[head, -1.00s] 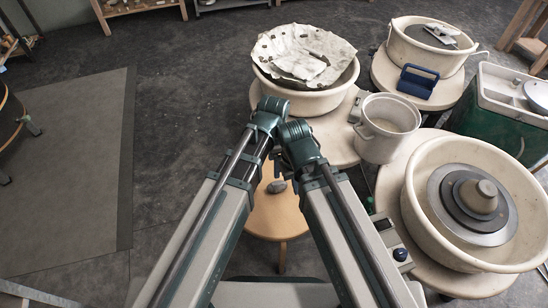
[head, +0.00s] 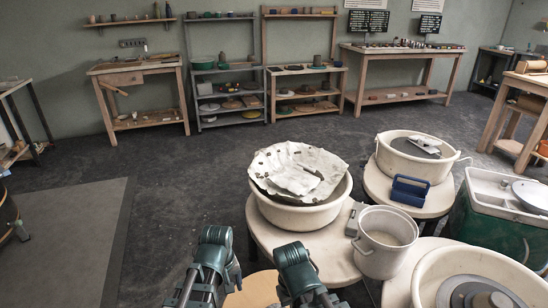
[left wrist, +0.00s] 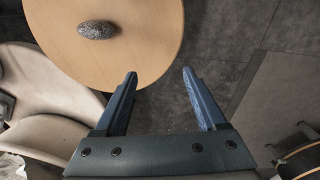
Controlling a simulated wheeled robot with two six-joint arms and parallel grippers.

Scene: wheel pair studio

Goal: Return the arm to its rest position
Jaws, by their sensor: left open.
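My left gripper (left wrist: 158,74) shows in the left wrist view with its two blue fingers spread apart. Nothing is between them. Its fingertips point toward the edge of a round wooden stool top (left wrist: 150,35), with dark floor in the gap. In the head view, green joints of my two arms stand side by side at the bottom edge, slightly apart. The fingers of both grippers are out of sight there. My right gripper shows in no view.
A grey speckled stone (left wrist: 97,30) lies on the stool top. A cloth-lined basin (head: 298,215), a pale pot (head: 384,243), a blue caddy (head: 409,192) and wheel basins (head: 425,285) crowd the right. Open floor (head: 180,200) lies left. Shelves (head: 225,100) line the back wall.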

